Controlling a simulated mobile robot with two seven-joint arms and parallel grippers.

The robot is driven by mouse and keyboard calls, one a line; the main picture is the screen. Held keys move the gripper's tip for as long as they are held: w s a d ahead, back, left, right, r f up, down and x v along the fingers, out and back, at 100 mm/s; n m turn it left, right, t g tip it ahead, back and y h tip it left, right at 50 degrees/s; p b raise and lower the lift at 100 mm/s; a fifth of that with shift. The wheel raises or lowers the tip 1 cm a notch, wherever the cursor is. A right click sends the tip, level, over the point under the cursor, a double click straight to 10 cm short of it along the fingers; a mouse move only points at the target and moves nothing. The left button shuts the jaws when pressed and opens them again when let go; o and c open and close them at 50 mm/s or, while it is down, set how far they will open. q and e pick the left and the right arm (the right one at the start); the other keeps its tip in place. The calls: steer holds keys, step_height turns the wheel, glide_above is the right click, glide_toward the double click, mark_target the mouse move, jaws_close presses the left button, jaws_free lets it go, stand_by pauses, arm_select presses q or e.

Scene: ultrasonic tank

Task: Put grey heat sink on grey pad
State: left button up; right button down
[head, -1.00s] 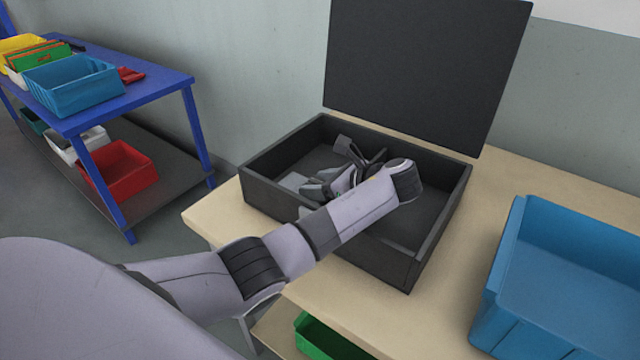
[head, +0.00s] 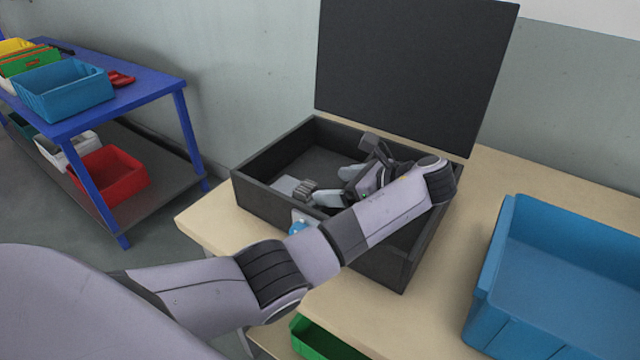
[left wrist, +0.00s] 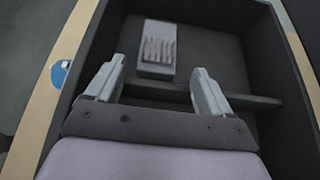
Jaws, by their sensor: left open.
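The grey finned heat sink (head: 305,191) stands on the light grey pad (head: 286,185) inside the black open-lidded tank (head: 262,203). In the left wrist view the heat sink (left wrist: 159,52) sits on the near part of the pad (left wrist: 158,29), fins showing. My left gripper (head: 340,184) is inside the tank to the right of the heat sink. Its two fingers (left wrist: 157,88) are open and empty, apart from the heat sink, which lies beyond their tips. My right gripper is not in view.
The raised black lid (head: 415,70) stands behind the tank. A low divider (left wrist: 150,90) crosses the tank floor. A blue knob (head: 298,228) is on the front wall. A blue bin (head: 560,270) stands to the right on the wooden table (head: 205,222).

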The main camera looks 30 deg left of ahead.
arm_select(q)
steer(key=shift+p+v, duration=0.5)
steer(key=shift+v, duration=1.9)
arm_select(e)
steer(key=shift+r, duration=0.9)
arm_select(q)
steer(key=shift+a, duration=0.15)
